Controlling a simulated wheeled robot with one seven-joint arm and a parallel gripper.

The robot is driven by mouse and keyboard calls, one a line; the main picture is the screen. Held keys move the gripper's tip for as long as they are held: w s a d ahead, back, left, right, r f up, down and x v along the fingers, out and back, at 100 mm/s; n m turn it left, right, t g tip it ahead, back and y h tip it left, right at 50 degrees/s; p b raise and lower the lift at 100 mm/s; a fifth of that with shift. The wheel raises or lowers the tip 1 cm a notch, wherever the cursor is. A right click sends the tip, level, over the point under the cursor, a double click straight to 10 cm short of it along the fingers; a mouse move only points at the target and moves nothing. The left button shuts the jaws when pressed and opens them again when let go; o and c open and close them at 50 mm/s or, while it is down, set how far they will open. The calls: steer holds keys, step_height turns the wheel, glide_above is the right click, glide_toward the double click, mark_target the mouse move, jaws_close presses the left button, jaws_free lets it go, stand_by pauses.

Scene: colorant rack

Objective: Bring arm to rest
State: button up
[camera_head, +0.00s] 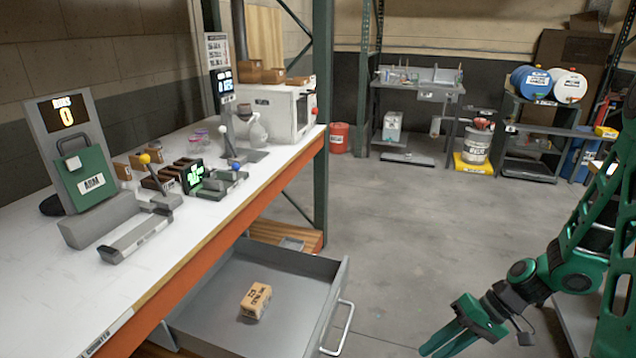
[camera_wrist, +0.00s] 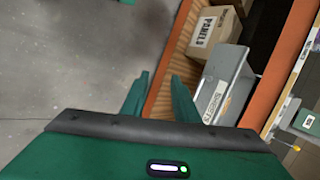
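My green arm (camera_head: 575,270) hangs at the lower right in the head view, bent, over the floor. My gripper (camera_head: 438,348) points down and left, to the right of the open drawer and apart from its handle. In the wrist view my gripper (camera_wrist: 160,92) shows two green fingers standing apart with nothing between them. It is open and empty.
The grey drawer (camera_head: 215,305) is pulled out under the workbench (camera_head: 215,215), with a small cardboard box (camera_head: 256,300) inside. Its handle (camera_head: 340,328) sticks out toward my gripper. In the wrist view a "PANELS" box (camera_wrist: 212,32) lies beyond the fingers. Open floor (camera_head: 425,215) lies behind.

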steer(key=s+d+r+m+h, duration=0.3)
steer(key=s+d+r, duration=0.4)
steer(key=r, duration=0.4)
steer(key=s+d+r+m+h, duration=0.3)
steer(key=s+d+r, duration=0.3)
steer(key=s+r, duration=0.3)
step_height(320, 180, up, 2)
steer(key=shift+d+t+h, duration=0.3)
steer(key=shift+d+h, duration=0.05)
steer(key=shift+h, duration=0.55)
steer(key=shift+s, duration=0.1)
steer(key=shift+w+f, duration=0.25)
steer(key=shift+w, duration=0.35)
